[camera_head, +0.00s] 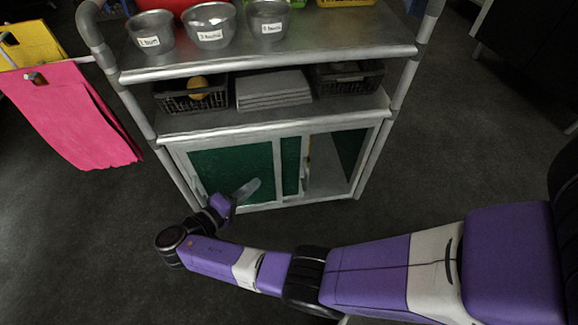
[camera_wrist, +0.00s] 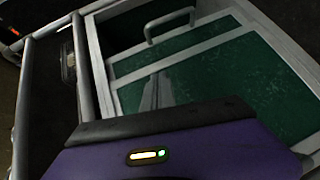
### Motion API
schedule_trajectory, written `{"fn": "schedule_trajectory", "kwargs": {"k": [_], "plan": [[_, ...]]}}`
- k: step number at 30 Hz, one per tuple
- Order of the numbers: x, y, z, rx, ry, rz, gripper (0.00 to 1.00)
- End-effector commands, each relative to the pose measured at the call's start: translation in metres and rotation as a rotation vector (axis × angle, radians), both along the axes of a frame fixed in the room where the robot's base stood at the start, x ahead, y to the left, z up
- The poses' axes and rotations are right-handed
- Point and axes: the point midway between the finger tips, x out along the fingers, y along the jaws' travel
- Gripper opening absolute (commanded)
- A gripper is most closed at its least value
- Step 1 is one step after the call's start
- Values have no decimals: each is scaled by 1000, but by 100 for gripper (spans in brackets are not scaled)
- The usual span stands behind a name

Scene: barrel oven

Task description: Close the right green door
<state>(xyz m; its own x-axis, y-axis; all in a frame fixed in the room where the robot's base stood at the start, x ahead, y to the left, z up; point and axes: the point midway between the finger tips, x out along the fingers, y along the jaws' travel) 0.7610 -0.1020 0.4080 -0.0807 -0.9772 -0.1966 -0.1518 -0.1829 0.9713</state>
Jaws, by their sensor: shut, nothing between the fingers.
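The cabinet (camera_head: 232,206) in the lower part of a metal cart has green-panelled doors. The left green door (camera_head: 228,168) covers the left side of the front. The right green door (camera_head: 290,168) shows as a narrow green strip beside it, with a pale handle (camera_head: 306,174) at its right edge. The right part of the front is open and shows the interior. My gripper (camera_head: 254,186) is shut and empty, in front of the left door's lower part; contact is unclear. The wrist view shows green panels, pale frames and a bar handle (camera_wrist: 170,24).
Above the cabinet, a shelf holds dark baskets (camera_head: 190,94) and a grey stack (camera_head: 273,90). Labelled metal bowls (camera_head: 210,26) stand on top. Pink cloth (camera_head: 80,115) hangs at left. The dark floor (camera_head: 420,180) right of the cart is clear.

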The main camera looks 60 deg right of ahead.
Motion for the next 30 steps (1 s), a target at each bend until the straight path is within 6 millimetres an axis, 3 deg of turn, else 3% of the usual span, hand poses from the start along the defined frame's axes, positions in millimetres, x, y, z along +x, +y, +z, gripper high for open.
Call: {"fn": "schedule_trajectory", "kwargs": {"k": [3, 8, 23, 30], "plan": [[-13, 0, 9, -36, -18, -59, 0], [-18, -10, 6, -38, -27, -73, 0], [-31, -100, -10, -36, -26, -73, 0], [-55, -116, -16, -35, -27, -70, 0]]}}
